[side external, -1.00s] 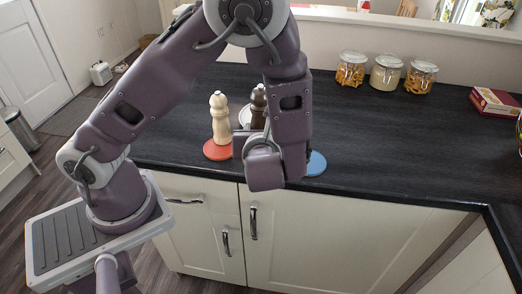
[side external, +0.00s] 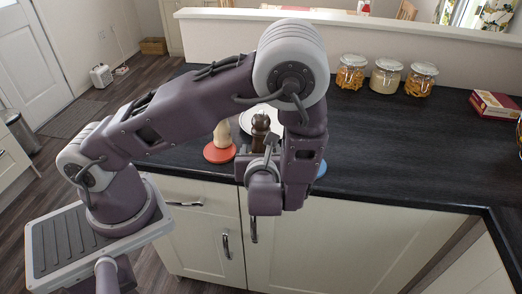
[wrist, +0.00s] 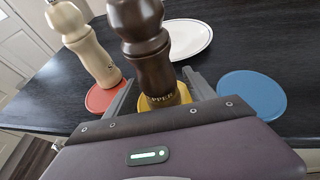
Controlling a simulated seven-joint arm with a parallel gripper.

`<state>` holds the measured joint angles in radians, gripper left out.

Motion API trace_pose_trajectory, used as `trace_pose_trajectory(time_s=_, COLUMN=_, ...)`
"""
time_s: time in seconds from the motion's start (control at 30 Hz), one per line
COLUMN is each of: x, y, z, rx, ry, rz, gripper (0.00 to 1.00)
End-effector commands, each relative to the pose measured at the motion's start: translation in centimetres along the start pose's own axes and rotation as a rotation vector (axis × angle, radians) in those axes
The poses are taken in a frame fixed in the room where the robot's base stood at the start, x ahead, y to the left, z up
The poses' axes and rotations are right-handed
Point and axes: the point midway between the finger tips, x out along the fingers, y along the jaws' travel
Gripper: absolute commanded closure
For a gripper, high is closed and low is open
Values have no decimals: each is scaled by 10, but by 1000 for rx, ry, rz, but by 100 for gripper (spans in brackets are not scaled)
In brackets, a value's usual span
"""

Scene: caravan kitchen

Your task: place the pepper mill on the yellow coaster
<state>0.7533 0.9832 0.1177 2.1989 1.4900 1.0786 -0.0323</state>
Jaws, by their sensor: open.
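The dark brown pepper mill (wrist: 148,50), with lettering round its base, stands upright on the yellow coaster (wrist: 182,92) in the wrist view. My gripper (wrist: 160,88) is open, with one finger on each side of the mill's lower part. In the side external view the mill (side external: 260,132) shows behind my wrist. The yellow coaster is hidden there.
A cream mill (wrist: 88,45) stands on a red coaster (wrist: 104,98) to the left. An empty blue coaster (wrist: 252,95) lies to the right. A white plate (wrist: 188,38) is behind. Jars (side external: 387,76) and a red box (side external: 495,103) stand farther off; the counter between is clear.

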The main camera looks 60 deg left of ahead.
Motion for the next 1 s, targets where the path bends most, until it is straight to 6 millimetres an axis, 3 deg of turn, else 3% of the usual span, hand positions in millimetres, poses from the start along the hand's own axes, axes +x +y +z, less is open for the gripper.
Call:
trace_pose_trajectory(time_s=0.17, x=-10, y=-1, z=2, rx=-2, ry=1, rz=-3, gripper=37)
trace_pose_trajectory(time_s=0.5, x=-97, y=-1, z=2, rx=-1, ry=3, rz=-4, gripper=37)
trace_pose_trajectory(time_s=0.73, x=-120, y=5, z=9, rx=-45, ry=22, rz=31, gripper=37)
trace_pose_trajectory(time_s=0.87, x=-120, y=41, z=43, rx=-328, ry=159, rz=226, gripper=37)
trace_pose_trajectory(time_s=1.0, x=-137, y=94, z=74, rx=-834, ry=381, rz=510, gripper=37)
